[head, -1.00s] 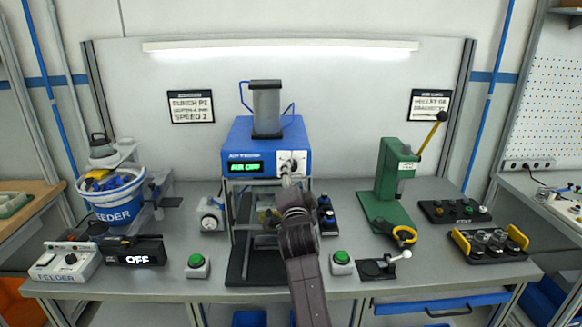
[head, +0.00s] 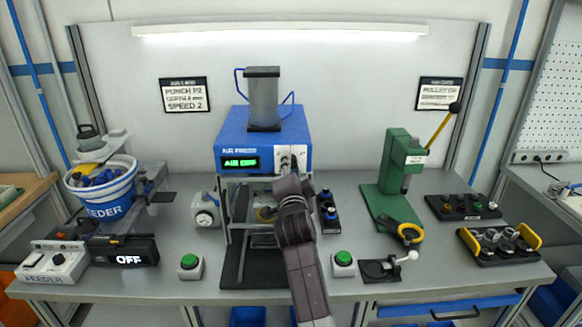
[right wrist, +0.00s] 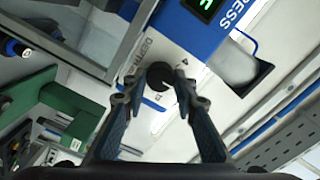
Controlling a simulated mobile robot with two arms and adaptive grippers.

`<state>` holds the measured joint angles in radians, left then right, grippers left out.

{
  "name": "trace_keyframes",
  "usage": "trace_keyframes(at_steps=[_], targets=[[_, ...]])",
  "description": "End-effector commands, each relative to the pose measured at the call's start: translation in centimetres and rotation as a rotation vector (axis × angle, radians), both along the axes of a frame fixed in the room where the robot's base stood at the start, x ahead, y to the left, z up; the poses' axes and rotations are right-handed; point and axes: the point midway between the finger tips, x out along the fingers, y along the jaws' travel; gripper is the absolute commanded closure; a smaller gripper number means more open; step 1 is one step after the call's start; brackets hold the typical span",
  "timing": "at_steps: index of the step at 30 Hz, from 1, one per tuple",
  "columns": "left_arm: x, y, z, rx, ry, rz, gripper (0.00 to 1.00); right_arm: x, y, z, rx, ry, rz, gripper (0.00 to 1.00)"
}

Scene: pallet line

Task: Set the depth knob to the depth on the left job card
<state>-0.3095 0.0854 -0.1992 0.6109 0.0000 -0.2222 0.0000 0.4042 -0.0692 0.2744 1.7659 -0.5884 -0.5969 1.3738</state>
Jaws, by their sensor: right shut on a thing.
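The left job card (head: 186,95) hangs on the back wall; it reads PUNCH P2, DEPTH, apparently 4 mm, and SPEED 2. The blue air press (head: 258,140) stands mid-bench with a lit green display (head: 240,163). The depth knob (right wrist: 160,76) is a dark round knob on the press's white panel, beside the word DEPTH in the right wrist view. My right gripper (right wrist: 172,88) is shut on it, one finger on each side. In the head view my right arm hides part of the panel. My left gripper is not in view.
A feeder bucket (head: 104,190) and OFF display box (head: 128,252) stand left. Green buttons (head: 190,262) flank the press base. A green lever press (head: 400,170) and black trays (head: 498,244) stand right. Another card (head: 439,93) hangs behind.

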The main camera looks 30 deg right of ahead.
Motion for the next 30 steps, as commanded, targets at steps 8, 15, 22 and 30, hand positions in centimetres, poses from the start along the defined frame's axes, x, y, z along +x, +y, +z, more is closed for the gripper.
trace_keyframes(at_steps=[8, 15, 22, 30], targets=[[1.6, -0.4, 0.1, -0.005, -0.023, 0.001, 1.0, 0.0, 0.0, 0.0, -0.003, 0.002, 0.0, 0.98], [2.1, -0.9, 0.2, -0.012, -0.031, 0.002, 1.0, 0.0, 0.0, 0.0, -0.053, 0.032, 0.0, 0.98], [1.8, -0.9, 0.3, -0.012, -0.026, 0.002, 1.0, 0.0, 0.0, 0.1, -0.185, 0.112, 0.0, 0.98], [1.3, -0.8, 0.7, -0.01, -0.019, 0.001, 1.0, 0.0, 0.0, 0.1, -0.401, 0.246, 0.0, 0.98]])
